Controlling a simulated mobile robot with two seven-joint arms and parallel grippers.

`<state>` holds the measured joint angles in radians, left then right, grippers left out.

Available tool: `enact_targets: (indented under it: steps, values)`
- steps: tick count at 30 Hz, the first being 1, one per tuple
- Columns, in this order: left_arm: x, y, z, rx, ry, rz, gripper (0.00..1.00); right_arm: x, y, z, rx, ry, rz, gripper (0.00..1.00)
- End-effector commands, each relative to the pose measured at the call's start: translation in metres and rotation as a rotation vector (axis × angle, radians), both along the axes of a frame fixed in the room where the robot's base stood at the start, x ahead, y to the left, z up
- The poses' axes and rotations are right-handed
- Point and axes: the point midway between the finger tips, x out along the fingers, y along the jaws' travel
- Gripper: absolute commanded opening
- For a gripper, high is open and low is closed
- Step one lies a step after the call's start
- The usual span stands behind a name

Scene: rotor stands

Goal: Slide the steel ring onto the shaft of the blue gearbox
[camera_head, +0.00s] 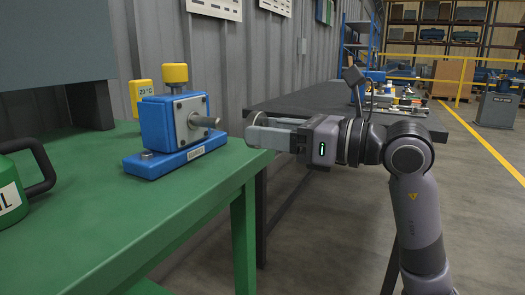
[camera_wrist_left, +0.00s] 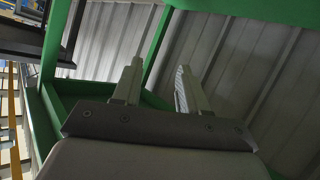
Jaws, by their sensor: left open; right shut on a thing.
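The blue gearbox (camera_head: 168,128) stands upright on the green table, with a yellow cap on top. Its grey shaft (camera_head: 207,121) sticks out to the right from a square metal face plate. My right gripper (camera_head: 256,128) is just right of the shaft's free end, with its fingers pointing left at about shaft height. It is shut on a small grey thing, apparently the steel ring, which hardly stands out from the grey fingers. A gap shows between fingertips and shaft. My left gripper (camera_wrist_left: 158,75) is open and empty in the left wrist view; the head view does not show it.
The green table (camera_head: 130,225) ends just below my right gripper. A green can (camera_head: 12,195) with a dark handle stands at its left. A dark table (camera_head: 300,100) with several parts lies behind my right arm. A corrugated wall runs behind the gearbox.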

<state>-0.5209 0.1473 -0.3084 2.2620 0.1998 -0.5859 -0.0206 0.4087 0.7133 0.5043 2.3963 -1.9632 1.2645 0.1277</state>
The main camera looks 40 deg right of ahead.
Motion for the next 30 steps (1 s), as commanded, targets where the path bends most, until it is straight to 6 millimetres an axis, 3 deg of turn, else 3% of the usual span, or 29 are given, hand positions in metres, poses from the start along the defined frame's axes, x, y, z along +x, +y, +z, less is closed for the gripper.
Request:
enact_targets:
  steps: [5, 27, 30]
  values:
    - [0.000, 0.000, 0.000, 0.003, -0.002, -0.002, 0.43, 0.000, -0.004, 0.001, 0.005, -0.013, -0.015, 0.28]
    - [-0.005, 0.015, 0.009, 0.101, -0.009, 0.022, 0.43, 0.046, 0.016, 0.002, 0.006, -0.011, -0.011, 0.28]
    - [-0.005, 0.015, 0.007, 0.103, -0.010, 0.023, 0.43, 0.045, 0.015, 0.001, 0.004, -0.011, -0.013, 0.28]
